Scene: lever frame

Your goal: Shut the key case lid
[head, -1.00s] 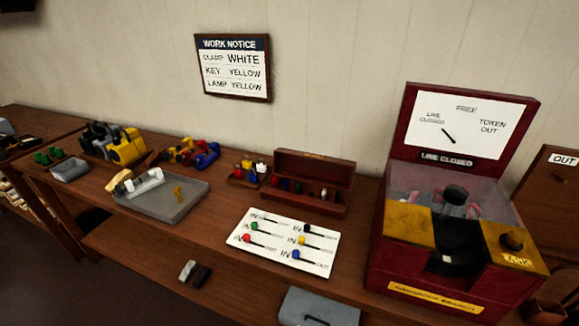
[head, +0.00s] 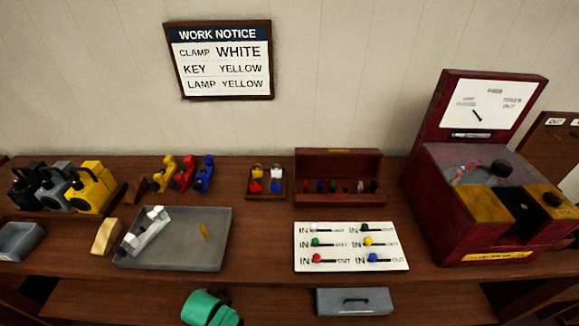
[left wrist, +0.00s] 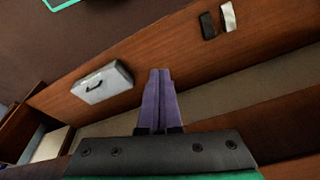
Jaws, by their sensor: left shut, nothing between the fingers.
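The key case (head: 337,199) is a dark red-brown wooden box at the back of the bench, in the middle of the head view. Its lid (head: 338,162) stands open, raised at the back edge. A row of small coloured keys shows inside. My left gripper (left wrist: 160,72) shows in the left wrist view with its two purple fingers together and nothing between them. It is over the lower shelf side, apart from the key case, which is not in that view. A green part of my left arm shows at the bottom of the head view. My right gripper is not in view.
A white board with coloured levers (head: 350,247) lies in front of the case. A small block rack (head: 266,182) stands left of it, and a large red machine (head: 470,205) right. A grey tray (head: 185,262) lies left. A grey handled box (head: 354,301) sits on the lower shelf.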

